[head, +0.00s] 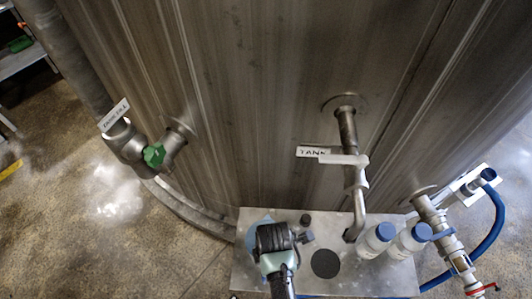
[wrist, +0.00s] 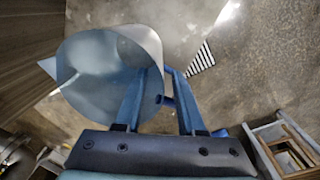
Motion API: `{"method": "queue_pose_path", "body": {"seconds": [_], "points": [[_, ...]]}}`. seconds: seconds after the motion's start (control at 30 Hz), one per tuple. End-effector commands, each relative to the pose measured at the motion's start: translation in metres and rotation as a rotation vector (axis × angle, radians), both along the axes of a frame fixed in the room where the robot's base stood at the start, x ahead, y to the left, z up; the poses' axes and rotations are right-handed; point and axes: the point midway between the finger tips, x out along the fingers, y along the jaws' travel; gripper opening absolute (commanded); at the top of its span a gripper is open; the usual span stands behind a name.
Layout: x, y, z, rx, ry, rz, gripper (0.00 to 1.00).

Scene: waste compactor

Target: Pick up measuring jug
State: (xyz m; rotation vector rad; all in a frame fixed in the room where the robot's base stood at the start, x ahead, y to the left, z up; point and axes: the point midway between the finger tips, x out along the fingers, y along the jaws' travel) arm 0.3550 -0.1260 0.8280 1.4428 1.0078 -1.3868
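The measuring jug (wrist: 95,75) is a translucent pale blue, wide-mouthed vessel with a pointed spout to the left in the wrist view. In the head view, only a light blue piece of it (head: 255,216) shows from behind my gripper (head: 274,240), over the metal shelf. In the wrist view, my gripper (wrist: 158,72) has its two blue fingers apart at the jug's right side. The left finger overlaps the jug; the right finger is just outside its wall. The jug's handle and any finger contact are not clear.
The metal shelf (head: 220,270) joins the large tank (head: 250,100). Two white bottles with blue caps, (head: 376,240) and (head: 410,243), stand on its right side near a vertical pipe (head: 353,185). A dark round disc (head: 325,263) lies right of my gripper.

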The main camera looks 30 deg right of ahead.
Motion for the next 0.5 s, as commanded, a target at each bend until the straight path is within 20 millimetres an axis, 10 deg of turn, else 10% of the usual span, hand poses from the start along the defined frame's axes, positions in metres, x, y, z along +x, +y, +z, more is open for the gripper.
{"method": "queue_pose_path", "body": {"seconds": [0.5], "points": [[0.002, 0.0, -0.041, 0.0, 0.001, 0.001, 0.39]]}}
